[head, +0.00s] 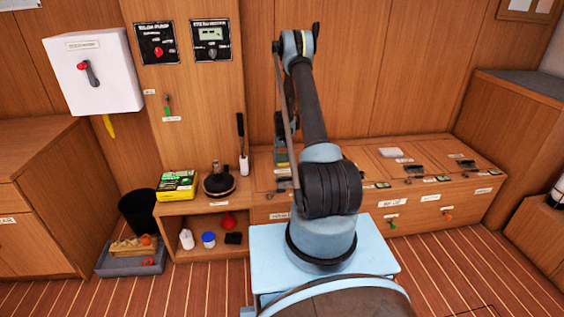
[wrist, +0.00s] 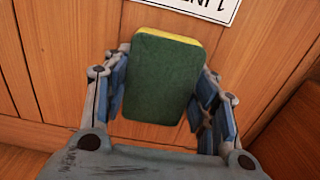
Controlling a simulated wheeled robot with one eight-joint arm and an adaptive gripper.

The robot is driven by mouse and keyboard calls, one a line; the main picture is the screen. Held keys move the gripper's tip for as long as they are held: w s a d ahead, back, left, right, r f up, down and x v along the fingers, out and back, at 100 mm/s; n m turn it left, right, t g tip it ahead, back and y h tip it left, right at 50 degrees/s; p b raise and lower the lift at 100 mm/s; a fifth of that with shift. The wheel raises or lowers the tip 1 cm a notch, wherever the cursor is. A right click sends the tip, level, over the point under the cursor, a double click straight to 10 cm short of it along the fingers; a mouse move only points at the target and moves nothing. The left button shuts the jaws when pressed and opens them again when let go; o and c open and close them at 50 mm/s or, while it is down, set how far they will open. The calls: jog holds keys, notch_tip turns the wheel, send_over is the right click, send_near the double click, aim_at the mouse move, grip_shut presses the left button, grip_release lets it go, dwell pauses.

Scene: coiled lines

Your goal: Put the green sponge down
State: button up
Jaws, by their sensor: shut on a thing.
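The green sponge (wrist: 160,82) has a dark green face and a yellow edge along its top. In the wrist view it sits between the blue-padded fingers of my gripper (wrist: 165,88), which is shut on it from both sides. A wooden surface with a white printed label (wrist: 200,5) is behind it. In the head view my gripper (head: 286,128) is largely hidden behind my arm, above the low wooden bench (head: 335,160). A small green and yellow patch (head: 282,157) just below it appears to be the sponge.
A low shelf unit (head: 200,205) holds a yellow-green box (head: 177,185), a dark round coil or brush (head: 218,184) and a black-and-white handled tool (head: 242,150). A black bin (head: 137,212) and grey tray (head: 125,268) stand left. The bench's right part carries small latches and a white item (head: 390,153).

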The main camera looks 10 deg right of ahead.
jog(key=shift+s+a+f, duration=0.1)
jog(key=shift+s+f, duration=0.1)
jog(key=shift+f, duration=0.25)
jog(key=shift+c, duration=0.2)
jog(key=o, duration=1.1)
jog(key=shift+c, duration=0.2)
jog(key=shift+o, duration=0.5)
jog(key=shift+w+f, duration=0.2)
jog(key=shift+f, duration=0.4)
jog(key=shift+r, duration=0.35)
jog(key=shift+r, duration=0.1)
